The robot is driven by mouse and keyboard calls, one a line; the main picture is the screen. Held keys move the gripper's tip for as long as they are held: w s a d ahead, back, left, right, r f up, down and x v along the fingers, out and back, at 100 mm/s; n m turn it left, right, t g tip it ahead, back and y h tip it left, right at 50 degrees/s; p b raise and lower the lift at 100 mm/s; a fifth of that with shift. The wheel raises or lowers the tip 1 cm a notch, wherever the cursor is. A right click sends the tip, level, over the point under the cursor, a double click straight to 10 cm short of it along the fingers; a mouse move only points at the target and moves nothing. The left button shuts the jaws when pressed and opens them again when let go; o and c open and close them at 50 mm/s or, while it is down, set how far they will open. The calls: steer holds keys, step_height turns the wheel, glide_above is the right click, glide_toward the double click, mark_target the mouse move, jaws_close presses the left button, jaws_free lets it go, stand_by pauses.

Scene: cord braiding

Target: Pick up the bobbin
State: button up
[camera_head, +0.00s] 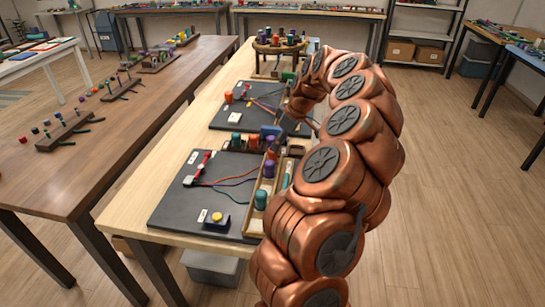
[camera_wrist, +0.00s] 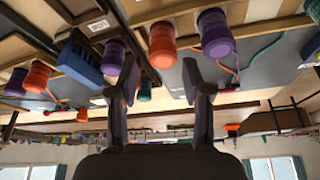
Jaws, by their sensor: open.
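Several bobbins in orange, purple and teal stand on the near workstation, and I cannot tell which one the task means. In the wrist view, an orange bobbin (camera_wrist: 163,46) appears just beyond the gap between the fingertips of my gripper (camera_wrist: 161,68). A purple bobbin (camera_wrist: 215,34) is to its right and another purple bobbin (camera_wrist: 113,57) to its left. My gripper is open, with nothing between its fingers. In the head view, a purple bobbin (camera_head: 268,168) and a teal bobbin (camera_head: 260,199) stand in a wooden tray (camera_head: 251,225). My arm hides part of that area.
A blue block (camera_wrist: 80,66) is near the bobbins in the wrist view. Dark mats (camera_head: 180,213) with cords lie on the light table (camera_head: 125,212). A round stand with bobbins (camera_head: 279,43) is at its far end. The brown table (camera_head: 60,175) runs alongside at left.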

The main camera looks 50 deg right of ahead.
mark_target(273, 153)
steer(key=p+x, duration=0.1)
steer(key=x, duration=0.4)
steer(key=shift+a+f+p, duration=0.2)
steer(key=shift+f+p, duration=0.1)
steer(key=shift+p, duration=0.05)
jaws_close()
steer(key=shift+r, duration=0.1)
